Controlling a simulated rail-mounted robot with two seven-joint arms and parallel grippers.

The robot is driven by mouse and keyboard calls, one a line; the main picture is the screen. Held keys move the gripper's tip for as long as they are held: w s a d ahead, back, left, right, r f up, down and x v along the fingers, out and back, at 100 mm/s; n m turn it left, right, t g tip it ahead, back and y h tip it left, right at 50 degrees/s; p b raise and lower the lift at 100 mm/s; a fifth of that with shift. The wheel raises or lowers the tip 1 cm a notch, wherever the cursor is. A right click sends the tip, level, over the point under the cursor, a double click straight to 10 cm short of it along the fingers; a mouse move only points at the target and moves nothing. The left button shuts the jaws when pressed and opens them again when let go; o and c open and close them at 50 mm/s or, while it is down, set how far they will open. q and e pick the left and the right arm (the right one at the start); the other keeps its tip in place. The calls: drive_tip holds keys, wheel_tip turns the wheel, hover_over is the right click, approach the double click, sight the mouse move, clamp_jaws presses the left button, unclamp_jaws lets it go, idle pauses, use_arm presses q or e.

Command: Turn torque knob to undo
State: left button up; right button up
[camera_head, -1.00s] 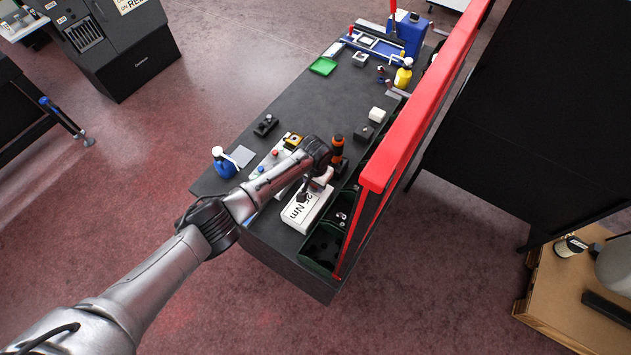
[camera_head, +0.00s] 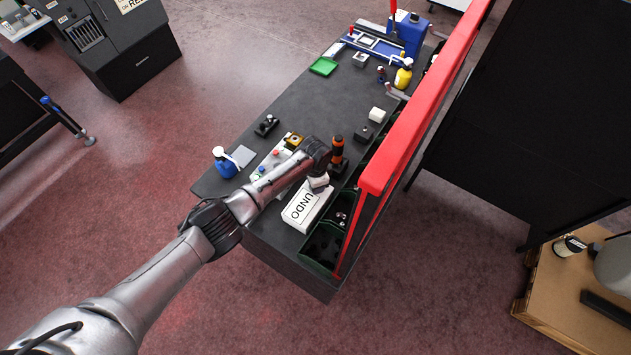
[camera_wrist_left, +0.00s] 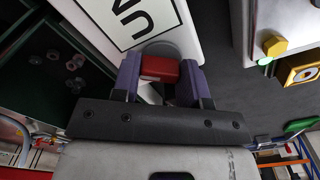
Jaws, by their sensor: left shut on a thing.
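The white torque box (camera_head: 299,217) stands near the table's front end, with "UNDO" on its upper face. Part of that label also shows in the left wrist view (camera_wrist_left: 174,14). My left gripper (camera_wrist_left: 161,72) is at the end of this box, with its two purple fingers shut on the knob (camera_wrist_left: 160,69). The knob has a red grip in front of a round grey base. In the head view my left gripper (camera_head: 318,181) and wrist hide the knob. My right gripper is in no view.
Dark green bins (camera_head: 322,246) stand right of the box, below a red beam (camera_head: 425,95). A black and orange tool (camera_head: 337,152) stands behind my wrist. A panel with coloured buttons (camera_head: 270,163) and a blue bottle (camera_head: 225,164) are to the left.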

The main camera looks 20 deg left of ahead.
use_arm(q)
drive_tip(key=shift+m, duration=0.6)
drive_tip(key=o, duration=0.9)
drive_tip(key=shift+r, duration=0.1)
drive_tip(key=shift+r, duration=6.85)
drive_tip(key=shift+p, duration=0.3)
